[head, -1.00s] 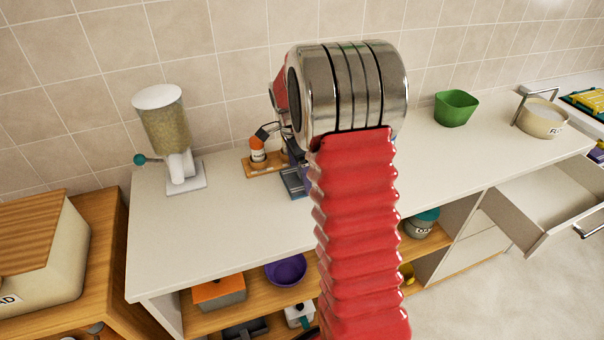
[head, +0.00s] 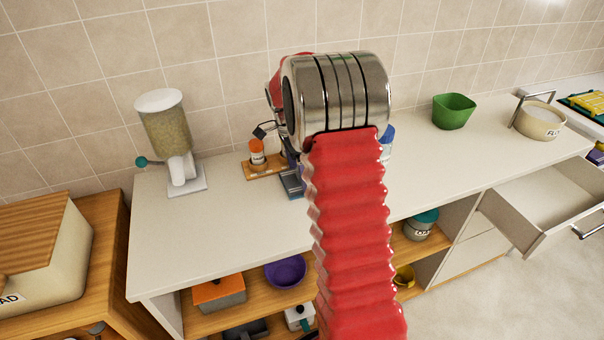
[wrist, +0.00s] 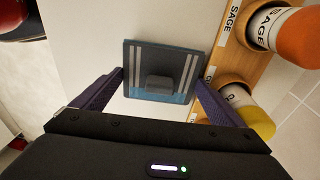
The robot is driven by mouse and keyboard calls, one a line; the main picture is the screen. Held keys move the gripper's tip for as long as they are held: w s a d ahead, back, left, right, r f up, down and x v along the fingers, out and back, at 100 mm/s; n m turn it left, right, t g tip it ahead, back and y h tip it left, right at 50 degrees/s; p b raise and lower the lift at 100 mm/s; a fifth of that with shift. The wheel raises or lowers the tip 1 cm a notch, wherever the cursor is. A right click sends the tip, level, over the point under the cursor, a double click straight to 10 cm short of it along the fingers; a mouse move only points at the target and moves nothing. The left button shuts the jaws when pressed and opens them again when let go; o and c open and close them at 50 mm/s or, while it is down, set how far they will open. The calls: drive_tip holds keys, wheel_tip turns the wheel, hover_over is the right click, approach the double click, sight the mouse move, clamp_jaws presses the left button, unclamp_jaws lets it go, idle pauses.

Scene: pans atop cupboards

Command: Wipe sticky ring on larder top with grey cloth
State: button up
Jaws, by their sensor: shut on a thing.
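In the wrist view my gripper (wrist: 158,78) has its two dark purple fingers on either side of a flat grey-blue striped square (wrist: 178,62) with a raised grey block in its middle. It looks like the grey cloth, and the fingers are shut on it. In the head view a corner of it (head: 290,184) shows beside my arm, low over or on the pale worktop (head: 230,225), by the spice rack; contact is unclear. My arm hides most of the gripper there. No sticky ring is visible, and I cannot tell which surface is the larder top.
A wooden spice rack (head: 263,171) holds an orange-capped jar (head: 257,155) close to the gripper. A grain dispenser (head: 168,130) stands left, a blue-topped thing (head: 387,141) behind my arm, a green bowl (head: 453,111) right. An open drawer (head: 540,210) juts out. The worktop's front left is clear.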

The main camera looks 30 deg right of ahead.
drive_tip(key=w, duration=0.1)
drive_tip(key=w+t, duration=0.1)
drive_tip(key=shift+w+d, duration=0.25)
drive_tip(key=shift+w, duration=0.05)
drive_tip(key=shift+s+a+r, duration=0.1)
drive_tip(key=shift+s, duration=0.45)
drive_tip(key=shift+s+a+f, duration=0.15)
drive_tip(key=shift+s+f, duration=0.05)
drive_tip(key=shift+s, duration=0.55)
drive_tip(key=shift+s+a+r, duration=0.1)
drive_tip(key=shift+s+r, duration=0.05)
drive_tip(key=shift+s, duration=0.5)
drive_tip(key=shift+s, duration=0.15)
drive_tip(key=shift+s+a, duration=0.25)
drive_tip(key=shift+s, duration=0.85)
drive_tip(key=shift+s+a, duration=0.25)
drive_tip(key=shift+s, duration=0.8)
